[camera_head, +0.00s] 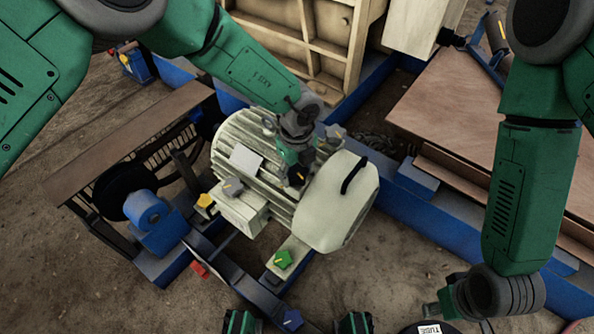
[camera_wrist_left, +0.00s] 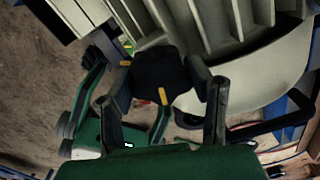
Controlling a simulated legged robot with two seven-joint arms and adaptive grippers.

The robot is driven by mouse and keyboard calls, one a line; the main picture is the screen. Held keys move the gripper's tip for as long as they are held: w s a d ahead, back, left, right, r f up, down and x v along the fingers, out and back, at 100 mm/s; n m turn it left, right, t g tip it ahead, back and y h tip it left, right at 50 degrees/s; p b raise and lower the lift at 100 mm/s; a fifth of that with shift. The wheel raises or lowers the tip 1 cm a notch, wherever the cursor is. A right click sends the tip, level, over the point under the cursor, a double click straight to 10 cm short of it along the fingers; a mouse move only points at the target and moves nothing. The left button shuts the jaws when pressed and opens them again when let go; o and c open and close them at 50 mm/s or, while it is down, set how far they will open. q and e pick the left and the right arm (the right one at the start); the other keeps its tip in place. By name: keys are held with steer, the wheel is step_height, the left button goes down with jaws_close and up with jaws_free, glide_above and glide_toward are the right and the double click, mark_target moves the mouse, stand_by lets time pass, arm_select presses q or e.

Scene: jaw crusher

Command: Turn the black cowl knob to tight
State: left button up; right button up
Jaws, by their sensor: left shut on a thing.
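The black cowl knob (camera_head: 297,177) sits on the ribbed motor (camera_head: 237,140), beside its pale end cowl (camera_head: 335,205). A small yellow-orange mark shows on it. In the left wrist view the black knob (camera_wrist_left: 158,75) is between the two fingers, with yellow marks near its top left and lower edge. My left gripper (camera_head: 295,163) reaches down from above and is shut on this knob; its fingers also show in the left wrist view (camera_wrist_left: 160,85). My right gripper (camera_head: 436,307) is low at the right, small and partly hidden, away from the motor.
Other knobs surround the motor: yellow (camera_head: 205,200), grey (camera_head: 233,188), green (camera_head: 283,260), red (camera_head: 198,268) and blue (camera_head: 291,319). A black curved handle (camera_head: 354,174) stands up from the cowl. Blue frame beams (camera_head: 430,225) run along the right; bare dirt lies in front.

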arm_select(q)
steer(key=shift+r+m+p, duration=0.15)
steer(key=shift+m+p, duration=0.65)
steer(key=shift+p, duration=0.15)
steer(key=m+p, duration=0.2)
steer(key=shift+m, duration=0.3)
steer(key=m+p, duration=0.2)
steer(key=m, duration=0.2)
steer(key=shift+m, duration=0.3)
steer(key=m+p, duration=0.1)
steer(key=m, duration=0.1)
steer(key=shift+m, duration=0.4)
steer(key=m, duration=0.2)
steer(key=shift+w+m, duration=0.1)
steer(key=shift+m, duration=0.2)
steer(key=m, duration=0.6)
steer(key=shift+m, duration=0.3)
